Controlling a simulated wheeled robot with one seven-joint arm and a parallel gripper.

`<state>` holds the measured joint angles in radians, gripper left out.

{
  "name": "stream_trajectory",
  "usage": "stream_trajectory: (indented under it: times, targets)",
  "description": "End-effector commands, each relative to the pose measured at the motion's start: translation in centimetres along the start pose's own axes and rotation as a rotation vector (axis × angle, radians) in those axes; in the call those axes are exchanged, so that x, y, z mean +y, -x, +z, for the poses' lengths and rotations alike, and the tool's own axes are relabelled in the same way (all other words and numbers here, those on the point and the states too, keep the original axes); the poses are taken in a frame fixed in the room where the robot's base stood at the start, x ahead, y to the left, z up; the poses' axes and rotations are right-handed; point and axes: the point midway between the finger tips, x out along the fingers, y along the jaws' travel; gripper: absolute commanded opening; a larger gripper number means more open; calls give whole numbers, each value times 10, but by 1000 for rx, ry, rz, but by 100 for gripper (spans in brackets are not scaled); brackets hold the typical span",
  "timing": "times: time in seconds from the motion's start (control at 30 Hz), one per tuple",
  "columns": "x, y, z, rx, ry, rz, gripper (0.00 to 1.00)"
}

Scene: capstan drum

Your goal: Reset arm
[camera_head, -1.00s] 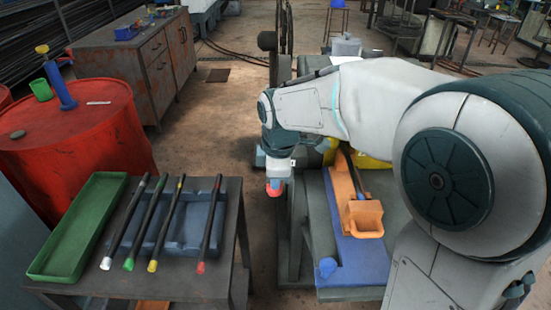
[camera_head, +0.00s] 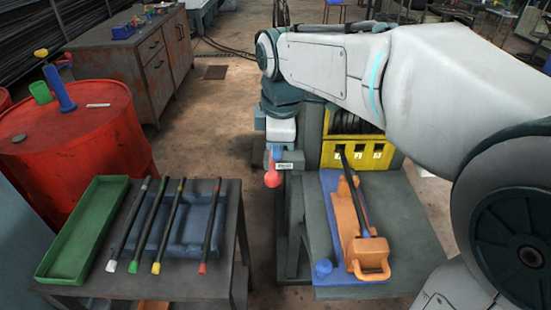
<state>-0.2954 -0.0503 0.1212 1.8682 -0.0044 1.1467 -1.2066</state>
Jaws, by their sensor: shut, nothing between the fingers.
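My arm comes in from the right, bends at upper centre and hangs down to my gripper (camera_head: 277,152). The gripper is small here, and its fingers are hard to make out. It is shut with nothing held. It hangs just above a red ball knob (camera_head: 272,179) at the front of the grey machine; I cannot tell whether they touch. An orange holder (camera_head: 368,255) lies on a blue mat (camera_head: 328,215) on the right bench, with a dark bar (camera_head: 358,195) along it. The bar's far end is at a yellow rack (camera_head: 382,155) with numbered slots.
At left, a dark table holds a green tray (camera_head: 55,262), a blue tray (camera_head: 188,243) and several dark bars with coloured ends. A red drum (camera_head: 85,140) and a rusty cabinet (camera_head: 145,70) stand behind. Floor shows between the tables.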

Motion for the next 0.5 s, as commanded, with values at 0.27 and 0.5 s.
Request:
stream_trajectory:
  times: [0.27,0.5]
  targets:
    - [0,7,0,0,-1,1,0]
    - [0,7,1,0,-2,1,0]
